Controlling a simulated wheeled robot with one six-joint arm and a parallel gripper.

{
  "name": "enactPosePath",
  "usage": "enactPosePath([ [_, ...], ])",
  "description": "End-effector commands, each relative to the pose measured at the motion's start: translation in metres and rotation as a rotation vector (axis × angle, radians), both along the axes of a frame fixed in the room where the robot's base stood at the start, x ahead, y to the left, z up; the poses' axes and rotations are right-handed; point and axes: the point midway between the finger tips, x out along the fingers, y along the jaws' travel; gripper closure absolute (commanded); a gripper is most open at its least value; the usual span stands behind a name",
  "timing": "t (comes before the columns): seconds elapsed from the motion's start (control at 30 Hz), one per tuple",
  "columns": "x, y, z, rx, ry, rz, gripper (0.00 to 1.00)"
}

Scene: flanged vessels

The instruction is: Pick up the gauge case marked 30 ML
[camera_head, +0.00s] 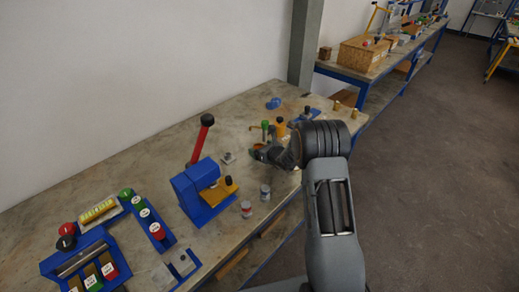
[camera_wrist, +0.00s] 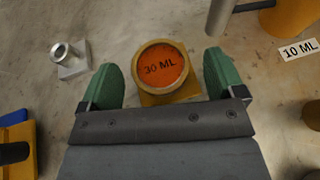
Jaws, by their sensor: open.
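The gauge case marked 30 ML (camera_wrist: 163,68) is round, with a brass-coloured rim and an orange face, and sits on a yellowish square base (camera_wrist: 185,92). It shows at the top middle of the wrist view. My gripper (camera_wrist: 162,78) is open, with one green fingertip on each side of the case. A narrow gap shows on both sides, so the case is not gripped. In the head view my gripper (camera_head: 264,153) is low over the workbench's right part, and I cannot make out the case there.
A small grey flanged fitting (camera_wrist: 70,56) stands left of the fingers. A 10 ML label (camera_wrist: 298,49) lies right, near a yellow cylinder (camera_wrist: 288,14) and a grey post (camera_wrist: 220,16).

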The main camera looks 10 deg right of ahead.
Motion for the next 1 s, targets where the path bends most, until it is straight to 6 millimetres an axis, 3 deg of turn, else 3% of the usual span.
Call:
enactPosePath([
  [0.2,0.015,0.006,-0.006,0.0,0.0,0.001,0.12],
  [0.47,0.015,0.007,-0.007,-0.001,0.0,0.0,0.13],
  [1.0,0.015,0.006,-0.007,0.0,-0.001,0.0,0.64],
])
